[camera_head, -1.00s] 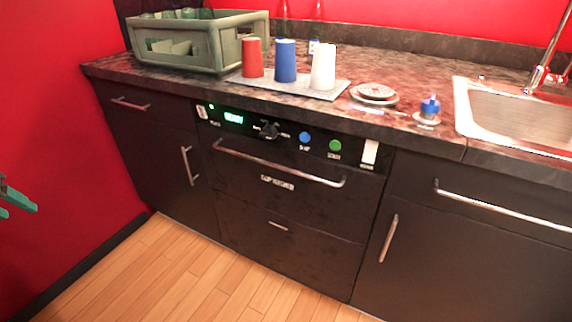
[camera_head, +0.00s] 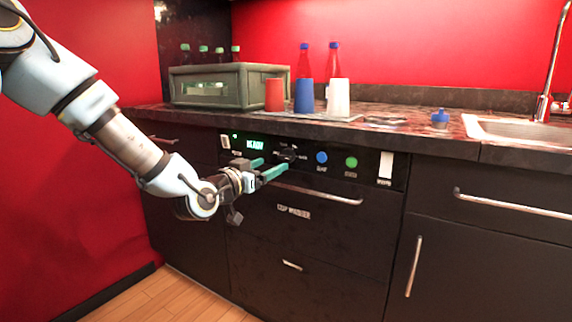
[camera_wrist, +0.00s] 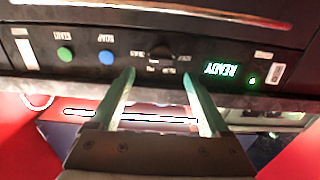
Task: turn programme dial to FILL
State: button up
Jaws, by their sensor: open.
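The programme dial (camera_head: 289,155) is a dark round knob on the black control panel of the cup washer, with small pale labels around it that are too small to read. The dial also shows in the wrist view (camera_wrist: 160,50), where the picture is upside down. My gripper (camera_head: 273,166) is open, with green fingers pointing at the panel. In the wrist view my gripper (camera_wrist: 159,82) has one finger to each side of the dial, which lies ahead of the tips. I see no contact. The dial's pointer setting cannot be made out.
A green READY display (camera_wrist: 220,69), a blue button (camera_head: 321,157) and a green button (camera_head: 351,162) flank the dial. A handle bar (camera_head: 318,194) runs below the panel. The counter edge (camera_head: 330,132) overhangs above, holding a crate (camera_head: 220,86) and cups.

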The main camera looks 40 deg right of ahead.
aim_at(284, 158)
jog(key=x, duration=0.7)
jog(key=shift+w+d, duration=0.1)
jog(key=shift+d, duration=0.05)
jog(key=shift+c, duration=0.2)
grip_shut()
jog(key=shift+n, duration=0.3)
jog(key=n+p, duration=0.1)
jog(key=n, duration=0.4)
jog(key=shift+n, duration=0.3)
jog(key=n+p, duration=0.1)
jog(key=n, duration=0.4)
jog(key=shift+n, duration=0.4)
dwell(0.4)
